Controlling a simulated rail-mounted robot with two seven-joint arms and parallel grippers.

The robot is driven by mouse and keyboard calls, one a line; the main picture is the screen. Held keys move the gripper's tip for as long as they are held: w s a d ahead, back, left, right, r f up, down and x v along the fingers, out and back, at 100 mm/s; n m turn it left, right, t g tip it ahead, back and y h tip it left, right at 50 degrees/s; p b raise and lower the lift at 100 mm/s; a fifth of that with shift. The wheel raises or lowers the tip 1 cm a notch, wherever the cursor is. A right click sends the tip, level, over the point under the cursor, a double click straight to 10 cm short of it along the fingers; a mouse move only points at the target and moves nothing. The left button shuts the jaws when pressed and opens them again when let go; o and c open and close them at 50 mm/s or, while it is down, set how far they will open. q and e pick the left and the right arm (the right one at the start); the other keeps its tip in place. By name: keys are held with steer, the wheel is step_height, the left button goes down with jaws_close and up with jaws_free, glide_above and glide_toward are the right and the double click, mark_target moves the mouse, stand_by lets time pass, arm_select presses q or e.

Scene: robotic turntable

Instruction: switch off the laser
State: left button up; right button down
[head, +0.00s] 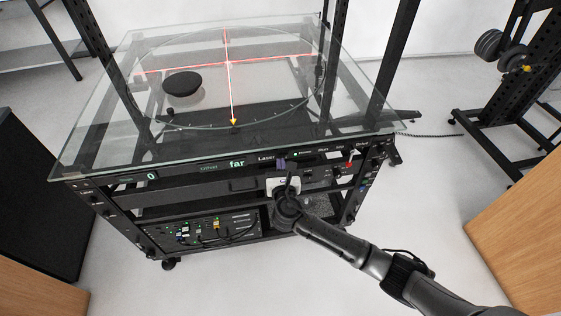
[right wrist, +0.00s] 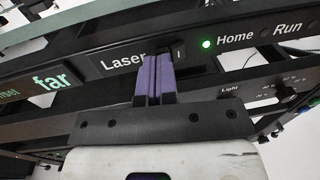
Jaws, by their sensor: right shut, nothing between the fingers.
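The front panel of the turntable frame carries the label "Laser" (right wrist: 122,62), and it also shows in the head view (head: 266,157). The laser switch (right wrist: 178,52) is a dark rocker just right of the label, partly hidden behind my fingertips. Red laser lines (head: 190,69) cross on the glass top. My right gripper (head: 281,165) is at the panel by the switch; its purple fingers also show in the right wrist view (right wrist: 155,62). They are shut with nothing between them. I cannot tell whether they touch the switch. My left gripper is not in view.
A green light (right wrist: 206,43) glows beside "Home" and "Run" on the panel. A red-tipped lever (head: 349,160) stands to the right. The glass top (head: 110,110) overhangs the panel. A black disc (head: 182,83) lies on it. A shelf with cables (head: 215,232) is below.

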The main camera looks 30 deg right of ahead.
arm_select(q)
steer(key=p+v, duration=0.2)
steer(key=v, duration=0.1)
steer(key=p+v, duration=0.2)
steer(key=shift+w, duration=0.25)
arm_select(e)
steer(key=w+a+v, duration=0.1)
steer(key=a+v, duration=0.1)
steer(key=v, duration=1.1)
steer(key=shift+w+a, duration=0.3)
steer(key=shift+a, duration=0.1)
steer(key=shift+f, duration=0.1)
arm_select(q)
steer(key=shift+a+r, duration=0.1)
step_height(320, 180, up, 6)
steer(key=p, duration=0.6)
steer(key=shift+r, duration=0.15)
arm_select(e)
steer(key=shift+n+t+y, duration=0.4)
steer(key=shift+n+y, duration=0.2)
steer(key=shift+y, duration=0.3)
steer(key=s+d, duration=0.2)
steer(key=d, duration=0.1)
steer(key=s+d, duration=0.1)
steer(key=shift+d, duration=0.25)
steer(key=shift+w, duration=0.1)
